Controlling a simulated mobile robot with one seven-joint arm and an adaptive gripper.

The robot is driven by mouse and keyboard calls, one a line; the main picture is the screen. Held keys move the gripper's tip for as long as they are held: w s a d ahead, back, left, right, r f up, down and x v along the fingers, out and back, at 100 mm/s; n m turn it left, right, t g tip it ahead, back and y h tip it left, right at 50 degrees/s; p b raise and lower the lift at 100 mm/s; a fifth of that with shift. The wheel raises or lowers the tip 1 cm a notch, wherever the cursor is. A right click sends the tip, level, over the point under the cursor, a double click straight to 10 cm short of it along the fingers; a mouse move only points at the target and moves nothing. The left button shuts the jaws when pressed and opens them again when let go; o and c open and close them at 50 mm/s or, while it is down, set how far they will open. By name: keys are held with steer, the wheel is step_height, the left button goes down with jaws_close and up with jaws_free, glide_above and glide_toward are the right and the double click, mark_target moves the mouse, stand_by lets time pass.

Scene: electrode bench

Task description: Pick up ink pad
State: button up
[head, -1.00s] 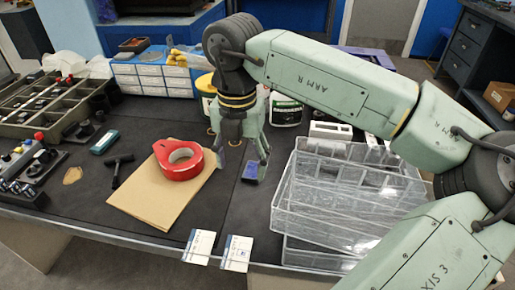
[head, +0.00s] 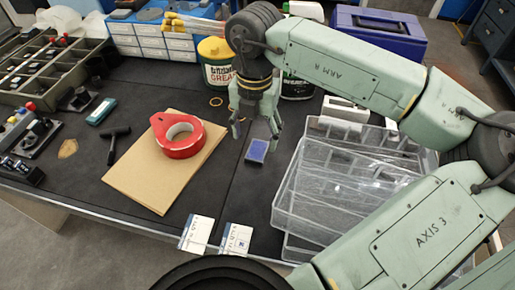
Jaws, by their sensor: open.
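The ink pad appears to be the small blue block (head: 257,150) lying on the dark bench top, between the red tape roll and the clear trays. My gripper (head: 256,136) points down with its fingers apart, just behind and above the blue block. Nothing shows between the fingers. One finger hangs to the left of the block and the other is at its upper right. Whether a finger touches the block cannot be told.
A red tape roll (head: 179,136) rests on a brown envelope (head: 152,178) to the left. Stacked clear trays (head: 290,205) stand close on the right. A grease tub (head: 216,66) is behind. Two cards (head: 197,233) lie at the front edge.

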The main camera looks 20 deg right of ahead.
mark_target(258, 150)
steer(key=shift+d+f+p, duration=0.15)
steer(key=shift+f+p, duration=0.15)
steer(key=shift+f, duration=0.85)
steer(key=shift+d+f+p, duration=0.1)
steer(key=shift+f+p, duration=0.2)
steer(key=shift+f, duration=0.8)
steer(key=c, duration=1.3)
steer(key=shift+r, duration=0.15)
